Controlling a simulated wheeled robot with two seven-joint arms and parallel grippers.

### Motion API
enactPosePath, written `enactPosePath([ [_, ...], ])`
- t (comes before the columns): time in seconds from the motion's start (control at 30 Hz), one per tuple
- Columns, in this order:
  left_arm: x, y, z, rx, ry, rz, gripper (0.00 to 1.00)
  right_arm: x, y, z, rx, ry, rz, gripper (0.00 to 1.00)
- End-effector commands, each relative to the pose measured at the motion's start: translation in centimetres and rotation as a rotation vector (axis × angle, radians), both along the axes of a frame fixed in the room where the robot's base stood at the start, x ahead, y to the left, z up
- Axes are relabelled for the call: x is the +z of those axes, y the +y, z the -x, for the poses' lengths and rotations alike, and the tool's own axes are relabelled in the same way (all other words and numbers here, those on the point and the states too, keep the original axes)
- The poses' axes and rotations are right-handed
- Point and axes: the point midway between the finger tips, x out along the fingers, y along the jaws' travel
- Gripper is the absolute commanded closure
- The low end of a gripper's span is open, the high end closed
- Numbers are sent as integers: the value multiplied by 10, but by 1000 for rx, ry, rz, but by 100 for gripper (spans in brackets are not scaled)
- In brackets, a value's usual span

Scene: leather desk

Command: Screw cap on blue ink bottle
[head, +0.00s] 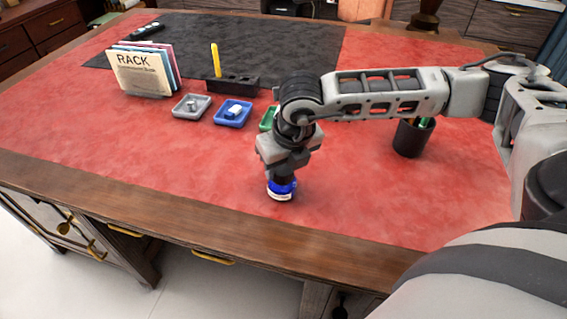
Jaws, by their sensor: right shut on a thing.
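The blue ink bottle (281,192) stands upright on the red leather near the desk's front edge. It has a blue body and a pale label. My right gripper (283,180) points straight down right over the bottle's top. It is shut on the cap, which is mostly hidden between the dark fingers; I cannot tell how far it sits on the bottle's neck. My left gripper is not in view.
Behind are a grey tray (192,107), a blue tray (232,113) holding a white thing, and a green tray (267,120) partly behind my arm. A black pen cup (409,141) stands right. A rack of cards (139,74) stands left. The front-left leather is clear.

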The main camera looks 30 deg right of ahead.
Motion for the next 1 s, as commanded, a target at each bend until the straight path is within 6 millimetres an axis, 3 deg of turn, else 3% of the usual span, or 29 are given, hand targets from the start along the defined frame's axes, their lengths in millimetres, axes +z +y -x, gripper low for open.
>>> enactPosePath([
  [0.37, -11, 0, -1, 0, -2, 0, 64, -3, 1, 1, -169, 6, 0, 78],
  [0.7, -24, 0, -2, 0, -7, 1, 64, -4, 3, 1, -461, 7, 0, 78],
  [0.97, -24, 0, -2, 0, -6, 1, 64, -3, 2, 1, -495, 7, 1, 78],
  [1.0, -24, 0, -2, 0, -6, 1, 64, -3, 2, 1, -494, 8, 1, 52],
])
